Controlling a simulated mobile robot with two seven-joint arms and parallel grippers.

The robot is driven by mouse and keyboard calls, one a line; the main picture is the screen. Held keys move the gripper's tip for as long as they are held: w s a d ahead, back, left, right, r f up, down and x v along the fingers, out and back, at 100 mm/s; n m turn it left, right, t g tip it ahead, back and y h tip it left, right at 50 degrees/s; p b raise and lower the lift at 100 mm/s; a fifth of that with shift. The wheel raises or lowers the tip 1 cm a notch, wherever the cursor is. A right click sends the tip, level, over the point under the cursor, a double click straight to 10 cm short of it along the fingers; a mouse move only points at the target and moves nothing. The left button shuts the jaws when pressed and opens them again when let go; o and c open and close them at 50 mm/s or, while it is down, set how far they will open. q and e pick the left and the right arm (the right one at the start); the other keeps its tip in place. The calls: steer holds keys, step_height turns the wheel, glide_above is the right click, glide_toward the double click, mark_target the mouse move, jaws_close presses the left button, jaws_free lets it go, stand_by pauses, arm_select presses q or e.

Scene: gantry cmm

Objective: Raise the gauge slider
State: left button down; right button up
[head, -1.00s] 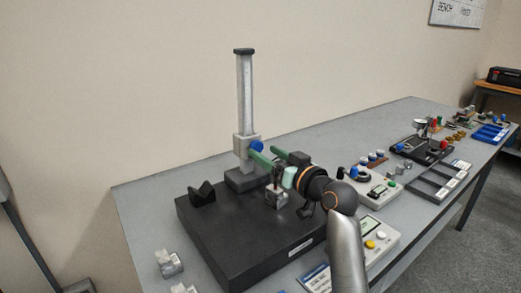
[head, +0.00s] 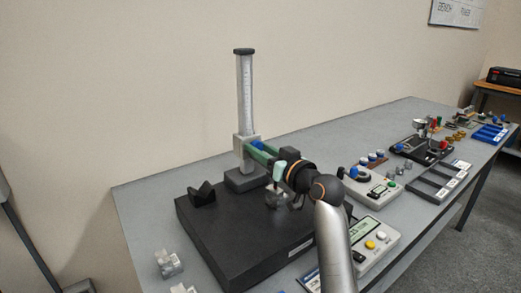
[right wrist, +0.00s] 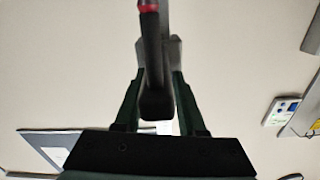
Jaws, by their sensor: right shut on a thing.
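The height gauge (head: 244,90) has an upright scaled column on a dark granite plate (head: 235,247). Its grey slider (head: 240,148) sits low on the column, a little above the grey foot, with a blue knob (head: 258,145) at its side. My right gripper (head: 262,155) has its green fingers at the slider, shut on it; the fingers hide part of it. In the right wrist view, a dark bar (right wrist: 154,75) with a red end lies between the two fingers (right wrist: 158,108). My left gripper is not in view.
A small grey block (head: 275,200) stands on the plate below my right gripper, and a black V-block (head: 201,193) is at left. A display box (head: 375,238) with coloured buttons lies right of the plate. Trays and fixtures fill the far bench. The column above the slider is clear.

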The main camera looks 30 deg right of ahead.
jaws_close()
stand_by(0.8)
